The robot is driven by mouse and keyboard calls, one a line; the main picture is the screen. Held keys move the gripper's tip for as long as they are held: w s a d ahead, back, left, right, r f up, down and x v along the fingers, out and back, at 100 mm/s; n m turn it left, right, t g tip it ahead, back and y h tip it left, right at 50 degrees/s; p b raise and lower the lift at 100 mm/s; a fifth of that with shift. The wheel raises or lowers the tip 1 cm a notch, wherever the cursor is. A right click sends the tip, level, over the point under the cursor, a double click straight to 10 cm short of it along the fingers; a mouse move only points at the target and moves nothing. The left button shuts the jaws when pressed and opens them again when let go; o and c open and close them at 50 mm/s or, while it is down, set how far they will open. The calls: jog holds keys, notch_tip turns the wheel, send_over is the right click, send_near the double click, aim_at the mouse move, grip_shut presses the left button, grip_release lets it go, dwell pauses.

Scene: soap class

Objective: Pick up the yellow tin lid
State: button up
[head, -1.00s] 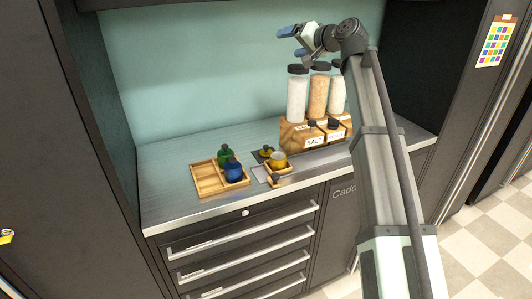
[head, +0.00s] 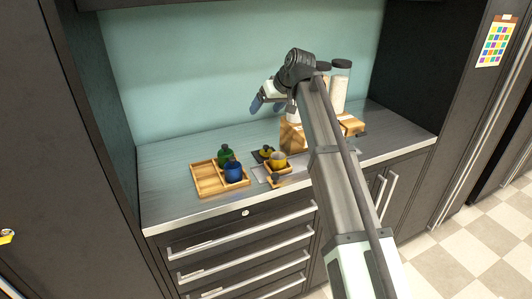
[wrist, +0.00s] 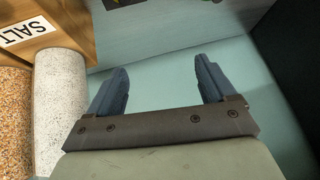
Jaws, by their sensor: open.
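A yellow tin (head: 278,160) stands on a small wooden tray on the counter, right of the middle tray group. A smaller dark piece with some yellow on it (head: 266,151) lies just behind it; I cannot tell for sure which part is the tin's lid. My gripper (head: 264,104) is in the air above and behind these things, near the back wall, with its fingers pointing down and left. The wrist view shows the gripper (wrist: 160,75) open, with nothing between its fingers. A sliver of a dark and yellow thing (wrist: 124,2) shows at that view's top edge.
A divided wooden tray (head: 208,180) holds a green container (head: 226,154) and a blue container (head: 234,173) to the left. A wooden salt rack (head: 292,138) with tall jars stands to the right, partly hidden by my arm. The counter's left part is bare.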

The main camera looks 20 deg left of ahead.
notch_tip(320, 180, down, 5)
jog(key=d+n+h, duration=0.1)
jog(key=d+h, duration=0.1)
jog(key=h, duration=0.1)
send_near(267, 147)
jog(key=shift+g, duration=0.3)
jog(key=x, duration=0.5)
jog(key=shift+a+r, duration=0.1)
jog(key=shift+a, duration=0.15)
jog(key=shift+w+d+x, duration=0.1)
jog(key=shift+d+x, duration=0.05)
jog(key=shift+x, duration=1.15)
jog(key=shift+w+d+x, duration=0.1)
jog(key=shift+d+x, duration=0.05)
jog(key=shift+x, duration=1.2)
jog(key=shift+c, duration=0.3)
jog(key=c, duration=1.1)
